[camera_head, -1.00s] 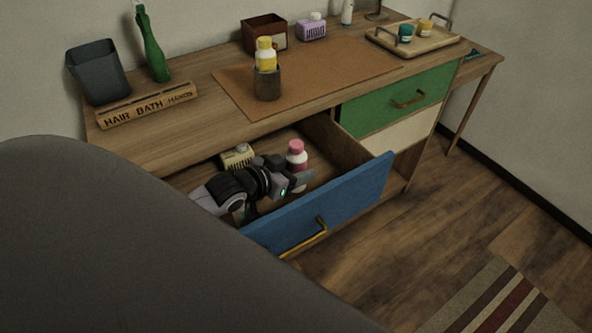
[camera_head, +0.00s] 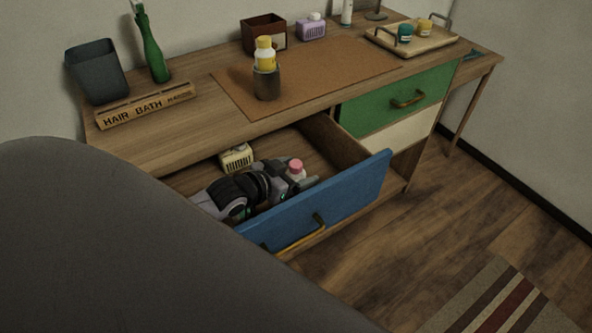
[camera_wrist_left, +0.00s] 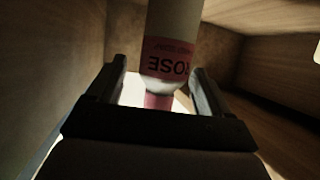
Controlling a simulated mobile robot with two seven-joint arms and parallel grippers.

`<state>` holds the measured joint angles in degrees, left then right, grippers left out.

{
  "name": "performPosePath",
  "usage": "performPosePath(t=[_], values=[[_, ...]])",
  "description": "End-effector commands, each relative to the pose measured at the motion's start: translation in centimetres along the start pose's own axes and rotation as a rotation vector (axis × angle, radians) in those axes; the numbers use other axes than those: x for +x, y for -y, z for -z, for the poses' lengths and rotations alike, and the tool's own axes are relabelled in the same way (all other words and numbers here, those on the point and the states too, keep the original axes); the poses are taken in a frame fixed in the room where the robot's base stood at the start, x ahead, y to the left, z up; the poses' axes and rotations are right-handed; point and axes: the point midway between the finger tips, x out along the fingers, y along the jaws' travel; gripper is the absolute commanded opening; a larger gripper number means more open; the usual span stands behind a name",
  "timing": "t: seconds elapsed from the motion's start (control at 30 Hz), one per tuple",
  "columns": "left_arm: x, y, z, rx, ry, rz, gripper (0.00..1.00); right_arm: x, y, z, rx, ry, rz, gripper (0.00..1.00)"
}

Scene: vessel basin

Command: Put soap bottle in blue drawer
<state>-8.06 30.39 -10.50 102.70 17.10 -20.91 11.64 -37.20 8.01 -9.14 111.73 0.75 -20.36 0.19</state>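A white bottle with a pink cap (camera_head: 296,166) is inside the pulled-out blue drawer (camera_head: 350,195). Its pink label reads ROSE in the left wrist view (camera_wrist_left: 168,62). My left gripper (camera_head: 300,184) reaches low into the drawer at this bottle. In the left wrist view my two fingers (camera_wrist_left: 158,82) stand apart on either side of the bottle. A gap shows at the left finger, and the bottle lies close to the right one. The bottle's base is hidden in the head view. My right gripper is not in view.
A cream block-like item (camera_head: 236,158) lies in the drawer's back left. The drawer's front panel rises before my gripper. A yellow-capped bottle in a dark holder (camera_head: 267,82) stands on the desk mat. A green drawer (camera_head: 398,98) is shut at right.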

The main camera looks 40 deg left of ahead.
Motion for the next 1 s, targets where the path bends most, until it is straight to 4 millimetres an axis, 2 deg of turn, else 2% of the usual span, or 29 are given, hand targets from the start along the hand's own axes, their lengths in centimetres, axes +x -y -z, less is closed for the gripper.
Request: performPosePath(t=[0.17,0.33,0.7,1.0], values=[[0.0,0.0,-0.1,-0.001,0.002,0.0,0.8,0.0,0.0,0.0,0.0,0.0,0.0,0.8],[-0.6,0.0,1.4,0.001,-0.002,-0.001,0.8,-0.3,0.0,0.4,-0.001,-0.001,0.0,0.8],[-5.5,0.0,1.2,0.001,0.001,-0.001,0.8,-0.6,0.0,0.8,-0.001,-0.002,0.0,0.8],[-7.8,0.1,1.2,0.001,0.0,0.001,0.8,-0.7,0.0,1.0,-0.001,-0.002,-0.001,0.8]])
